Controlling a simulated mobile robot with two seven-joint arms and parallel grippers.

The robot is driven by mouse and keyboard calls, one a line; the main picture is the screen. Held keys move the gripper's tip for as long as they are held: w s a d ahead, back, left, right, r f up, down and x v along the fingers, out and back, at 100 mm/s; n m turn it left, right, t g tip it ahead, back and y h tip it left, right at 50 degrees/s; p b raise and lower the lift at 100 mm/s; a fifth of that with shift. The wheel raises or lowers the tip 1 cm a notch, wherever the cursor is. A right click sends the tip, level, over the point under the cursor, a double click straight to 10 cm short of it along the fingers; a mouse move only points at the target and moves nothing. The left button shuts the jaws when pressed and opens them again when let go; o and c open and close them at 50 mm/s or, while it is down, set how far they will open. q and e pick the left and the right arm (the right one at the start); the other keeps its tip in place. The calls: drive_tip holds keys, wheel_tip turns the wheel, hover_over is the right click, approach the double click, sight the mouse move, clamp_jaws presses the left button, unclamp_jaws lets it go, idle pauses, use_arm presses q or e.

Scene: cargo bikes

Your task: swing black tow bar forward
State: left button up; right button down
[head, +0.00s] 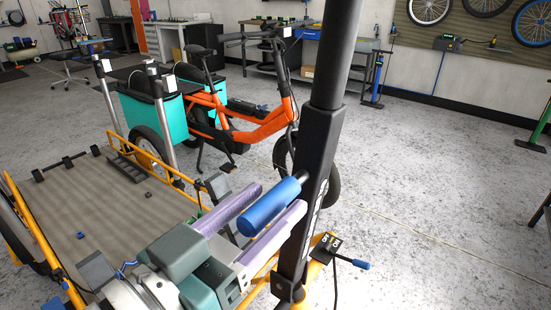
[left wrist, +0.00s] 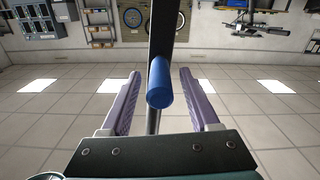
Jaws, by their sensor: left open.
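The black tow bar (head: 325,130) stands nearly upright, its lower end at the front of a yellow-framed cargo bed. It also shows in the left wrist view (left wrist: 163,28). A blue handle (head: 272,206) sticks out from its side; the left wrist view shows this handle (left wrist: 159,85) almost end-on. My left gripper (head: 278,198) is open, with one purple finger on each side of the blue handle. In the left wrist view, clear gaps show between the handle and both fingers of the gripper (left wrist: 160,76). My right gripper is not in view.
A yellow-framed bed (head: 110,225) with a brown deck lies under my left arm. An orange cargo bike (head: 255,130) with teal boxes stands behind it. A small lever with a blue knob (head: 361,264) sits right of the bar's foot. The floor (head: 440,190) at right is clear.

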use_arm(q)
drive_tip(key=shift+x, duration=0.9)
clamp_jaws()
idle(0.8)
